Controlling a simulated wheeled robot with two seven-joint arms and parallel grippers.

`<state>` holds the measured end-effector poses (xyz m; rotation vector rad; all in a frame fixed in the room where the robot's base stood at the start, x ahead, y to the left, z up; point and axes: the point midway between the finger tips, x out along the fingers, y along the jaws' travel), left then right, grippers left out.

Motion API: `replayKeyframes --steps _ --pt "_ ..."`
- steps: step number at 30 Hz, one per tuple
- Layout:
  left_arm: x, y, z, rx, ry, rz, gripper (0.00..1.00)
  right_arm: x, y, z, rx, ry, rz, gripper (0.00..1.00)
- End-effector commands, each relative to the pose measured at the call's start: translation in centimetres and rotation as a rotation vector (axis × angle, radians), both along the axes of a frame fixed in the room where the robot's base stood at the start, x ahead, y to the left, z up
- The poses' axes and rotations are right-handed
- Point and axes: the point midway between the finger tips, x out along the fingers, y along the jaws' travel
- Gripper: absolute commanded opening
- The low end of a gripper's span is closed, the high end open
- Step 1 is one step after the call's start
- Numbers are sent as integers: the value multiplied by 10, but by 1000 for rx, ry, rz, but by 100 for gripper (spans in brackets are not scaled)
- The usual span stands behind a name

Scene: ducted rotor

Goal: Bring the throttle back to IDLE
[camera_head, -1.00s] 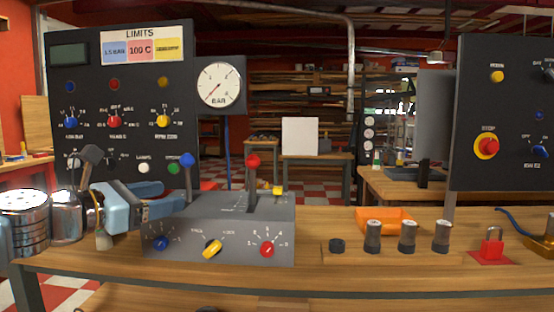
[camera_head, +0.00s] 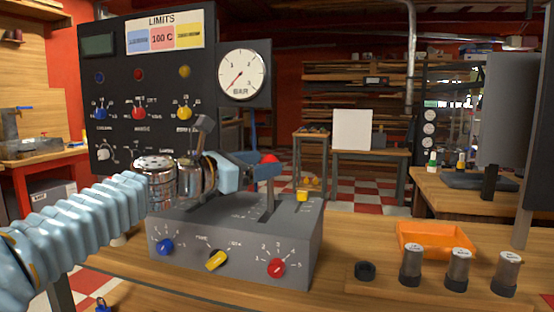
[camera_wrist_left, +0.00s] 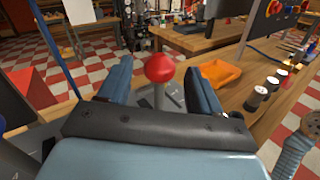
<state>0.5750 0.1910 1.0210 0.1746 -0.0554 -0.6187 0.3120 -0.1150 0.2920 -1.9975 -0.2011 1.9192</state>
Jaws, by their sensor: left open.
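A grey control box (camera_head: 232,265) stands on the wooden bench with three knobs on its front. A lever (camera_head: 270,198) with a red ball knob (camera_head: 270,158) rises from its top; the markings by its slot are too small to read. My left gripper (camera_head: 262,166) is at this knob, open. In the left wrist view the red knob (camera_wrist_left: 159,68) stands between the two blue fingers of the gripper (camera_wrist_left: 158,88), with gaps visible on both sides. The blue-knobbed lever is hidden behind my left arm. My right gripper is out of view.
A dark panel with a gauge (camera_head: 241,75) stands behind the box at left. An orange tray (camera_head: 436,242) and several dark cylinders (camera_head: 458,270) are at right. Bare bench lies between (camera_head: 345,235).

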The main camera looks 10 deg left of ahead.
Motion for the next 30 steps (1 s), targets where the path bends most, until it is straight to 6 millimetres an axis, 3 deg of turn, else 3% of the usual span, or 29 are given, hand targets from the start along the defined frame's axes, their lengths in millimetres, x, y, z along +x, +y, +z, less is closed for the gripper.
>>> replayKeyframes --steps 7,19,30 --pt "32 -23 1 0 0 0 65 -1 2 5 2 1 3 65" --pt "39 -28 0 -1 -1 1 65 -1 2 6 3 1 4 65" --pt "39 -27 0 0 0 1 8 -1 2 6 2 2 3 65"
